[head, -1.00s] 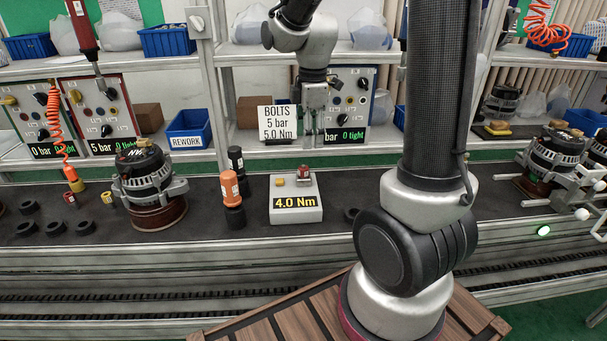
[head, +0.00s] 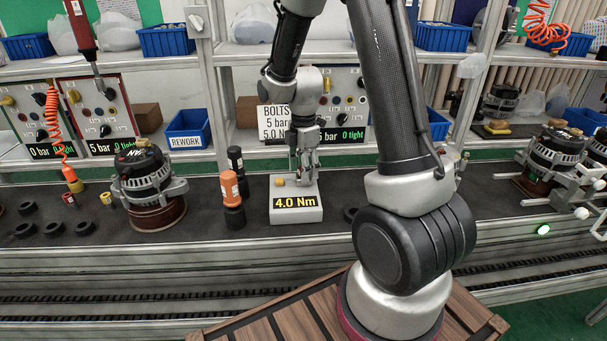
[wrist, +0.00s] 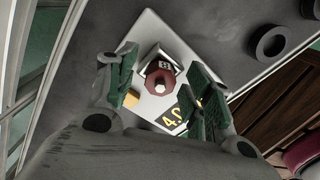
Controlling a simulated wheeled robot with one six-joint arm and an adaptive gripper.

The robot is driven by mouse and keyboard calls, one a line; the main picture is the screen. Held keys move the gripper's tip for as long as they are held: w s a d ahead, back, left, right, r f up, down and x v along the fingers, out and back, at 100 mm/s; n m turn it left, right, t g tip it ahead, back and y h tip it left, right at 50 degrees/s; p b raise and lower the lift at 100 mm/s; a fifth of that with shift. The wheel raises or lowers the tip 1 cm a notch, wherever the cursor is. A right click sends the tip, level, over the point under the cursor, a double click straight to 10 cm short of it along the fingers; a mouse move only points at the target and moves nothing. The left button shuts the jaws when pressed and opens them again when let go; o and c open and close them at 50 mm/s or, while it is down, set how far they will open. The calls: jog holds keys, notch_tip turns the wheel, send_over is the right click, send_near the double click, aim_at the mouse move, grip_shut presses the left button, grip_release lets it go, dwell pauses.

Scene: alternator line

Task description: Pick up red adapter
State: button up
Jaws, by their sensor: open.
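A red adapter (wrist: 160,80) sits on the white tester box (wrist: 152,22) in the wrist view. My gripper (wrist: 165,84) is open, with one green-padded finger on each side of the adapter and gaps between. In the head view my gripper (head: 304,176) points down over the right part of the tester box (head: 296,214), which reads 4.0 Nm. The adapter is mostly hidden behind the fingers there.
A yellow piece (head: 279,181) sits on the tester box, left of my gripper. An orange-topped cylinder (head: 230,187) and a black one (head: 236,160) stand left of the box. An alternator (head: 146,175) is further left. A BOLTS sign (head: 274,122) is behind the gripper.

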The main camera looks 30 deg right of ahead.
jog(key=c, duration=1)
jog(key=shift+r, duration=0.1)
notch_tip(320, 180, up, 10)
jog(key=shift+f, duration=0.1)
jog(key=o, duration=0.4)
jog(key=c, duration=0.4)
jog(key=shift+r, duration=2.55)
